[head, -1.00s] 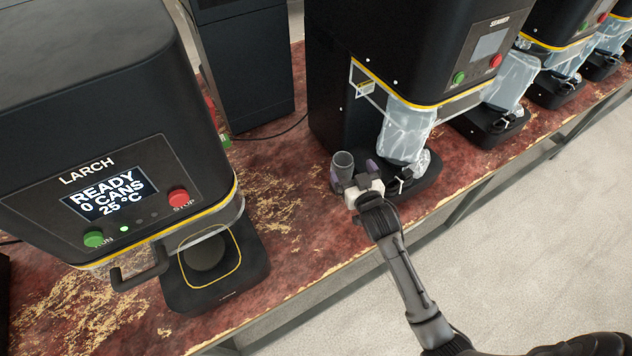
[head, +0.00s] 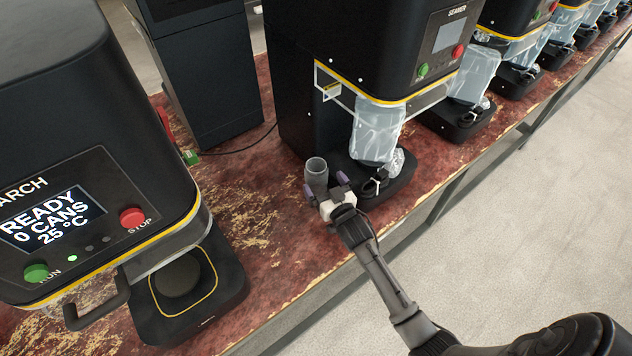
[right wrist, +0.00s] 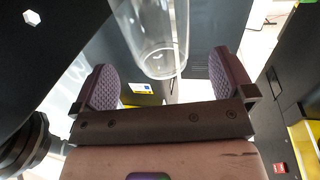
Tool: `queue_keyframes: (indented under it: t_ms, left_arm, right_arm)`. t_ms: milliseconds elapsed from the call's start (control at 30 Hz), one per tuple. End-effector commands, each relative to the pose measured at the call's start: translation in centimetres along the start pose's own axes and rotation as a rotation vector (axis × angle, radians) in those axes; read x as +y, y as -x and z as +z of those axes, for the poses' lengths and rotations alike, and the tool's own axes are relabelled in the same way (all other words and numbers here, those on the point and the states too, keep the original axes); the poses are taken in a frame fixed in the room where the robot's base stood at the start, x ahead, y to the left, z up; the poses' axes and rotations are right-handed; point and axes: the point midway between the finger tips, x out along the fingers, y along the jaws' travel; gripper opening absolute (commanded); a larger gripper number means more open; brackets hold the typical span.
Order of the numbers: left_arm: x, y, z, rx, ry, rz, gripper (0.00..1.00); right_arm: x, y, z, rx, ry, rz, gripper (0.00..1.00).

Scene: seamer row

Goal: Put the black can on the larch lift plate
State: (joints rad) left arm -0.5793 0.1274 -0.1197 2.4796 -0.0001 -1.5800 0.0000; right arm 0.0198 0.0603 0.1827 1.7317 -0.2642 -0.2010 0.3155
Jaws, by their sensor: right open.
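A small, open-topped, smoky-grey can (head: 317,172) stands upright on the worn red bench, left of the middle seamer's base. In the right wrist view a clear, see-through cylinder (right wrist: 158,40) stands just beyond and between the finger pads. No plainly black can shows. My right gripper (head: 327,186) is open, its purple pads either side of the can's near side; the pads also show in the wrist view (right wrist: 165,82). I cannot tell whether they touch it. The larch lift plate (head: 180,277) is a bare black disc under the LARCH machine (head: 90,150). My left gripper is out of view.
LARCH's display reads READY, 0 CANS. A handle (head: 97,305) juts out left of its plate. Bench surface between the machines (head: 260,225) is clear.

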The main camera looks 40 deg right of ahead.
Motion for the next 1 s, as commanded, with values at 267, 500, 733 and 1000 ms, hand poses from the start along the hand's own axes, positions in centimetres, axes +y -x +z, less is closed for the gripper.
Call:
queue_keyframes:
  t_ms: [267, 500, 733, 1000]
  left_arm:
    - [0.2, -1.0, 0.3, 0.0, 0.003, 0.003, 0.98]
    - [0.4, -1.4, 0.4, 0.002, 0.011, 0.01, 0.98]
    - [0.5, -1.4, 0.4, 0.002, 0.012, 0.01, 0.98]
    - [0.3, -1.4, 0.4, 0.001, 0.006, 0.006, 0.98]
  right_arm:
    - [0.0, -3.5, 0.0, 0.003, 0.001, 0.0, 1.0]
    - [0.0, -5.6, 0.0, 0.001, 0.001, 0.0, 1.0]
    - [0.0, -5.8, -0.1, 0.0, 0.0, 0.0, 1.0]
    - [0.0, -5.8, -0.1, 0.0, 0.0, 0.0, 0.8]
